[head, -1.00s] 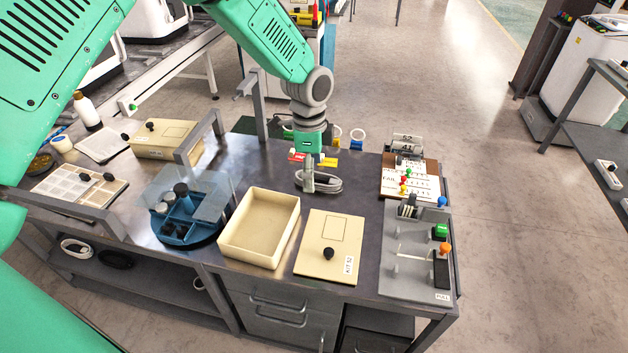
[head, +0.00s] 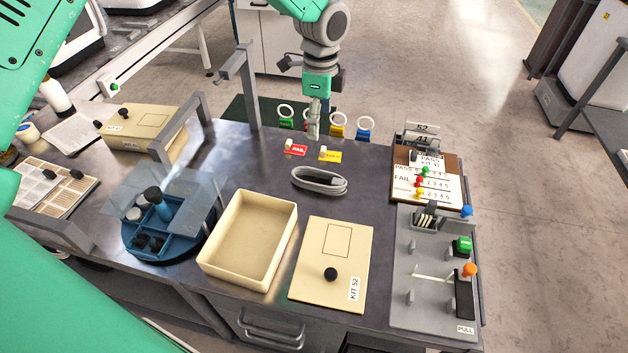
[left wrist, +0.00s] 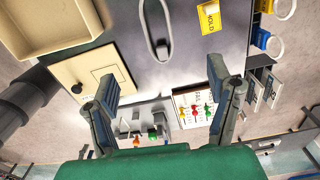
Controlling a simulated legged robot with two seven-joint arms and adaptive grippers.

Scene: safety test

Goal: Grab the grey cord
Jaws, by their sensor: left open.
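The grey cord (head: 319,180) lies coiled in a flat oval loop on the dark bench top, behind the cream lid marked KIT 52. In the left wrist view the cord (left wrist: 154,22) shows at the top middle, partly cut off by the frame edge. My left gripper (head: 313,133) hangs near the back edge of the bench, behind the cord and apart from it. In the left wrist view its two fingers (left wrist: 168,95) are spread with nothing between them. My right gripper is not in view.
A red FAIL tag (head: 295,149) and a yellow tag (head: 330,155) lie behind the cord. An open cream box (head: 250,275) and the KIT 52 lid (head: 345,240) stand in front. A clipboard (head: 452,185) and a grey fixture (head: 418,300) stand right. A grey post (head: 250,90) rises left.

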